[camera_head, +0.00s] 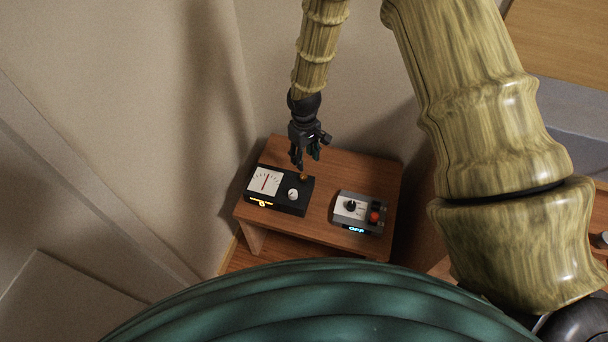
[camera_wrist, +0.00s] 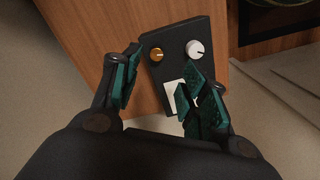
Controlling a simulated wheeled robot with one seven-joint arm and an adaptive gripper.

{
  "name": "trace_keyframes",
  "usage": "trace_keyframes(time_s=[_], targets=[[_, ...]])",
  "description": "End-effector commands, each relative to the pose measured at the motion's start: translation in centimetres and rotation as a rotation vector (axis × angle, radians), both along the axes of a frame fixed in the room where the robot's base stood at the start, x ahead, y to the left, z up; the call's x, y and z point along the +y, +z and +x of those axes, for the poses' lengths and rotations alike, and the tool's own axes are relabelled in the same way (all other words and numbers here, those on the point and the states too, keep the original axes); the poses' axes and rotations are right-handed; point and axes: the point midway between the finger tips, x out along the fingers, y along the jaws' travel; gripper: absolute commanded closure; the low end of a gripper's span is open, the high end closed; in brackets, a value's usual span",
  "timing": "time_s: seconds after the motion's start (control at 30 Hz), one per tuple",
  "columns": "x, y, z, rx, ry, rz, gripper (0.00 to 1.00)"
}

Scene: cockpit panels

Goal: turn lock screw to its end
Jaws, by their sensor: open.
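The lock screw seems to be the small brass-orange knob on the black panel box; it shows in the wrist view (camera_wrist: 156,54) and beside the fingertips in the head view (camera_head: 304,177). The black box (camera_head: 289,207) also bears a white knob (camera_head: 293,194) and a white dial with a red needle (camera_head: 265,181). My gripper (camera_head: 305,161) is open and empty, pointing down over the box's back edge. In the wrist view my gripper's (camera_wrist: 162,66) green fingers stand apart, with the brass knob appearing between them. The right finger partly covers the white dial there.
A grey box (camera_head: 359,212) with a black knob, a red button and a lit display stands to the right on the wooden table (camera_head: 345,168). Walls rise behind and left of the table. Bare tabletop lies between and behind the boxes.

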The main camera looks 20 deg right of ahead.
Motion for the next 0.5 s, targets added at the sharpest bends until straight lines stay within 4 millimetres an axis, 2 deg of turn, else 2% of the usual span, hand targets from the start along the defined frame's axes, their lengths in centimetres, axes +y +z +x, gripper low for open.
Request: trace_keyframes(time_s=[0.1, 0.23, 0.5], targets=[[0.05, -0.12, 0.34, -0.013, 0.156, 0.006, 0.56], [0.13, -0.07, 0.66, -0.026, 0.273, 0.008, 0.56], [0.2, -0.81, 0.75, -0.029, 0.33, 0.007, 0.56]])
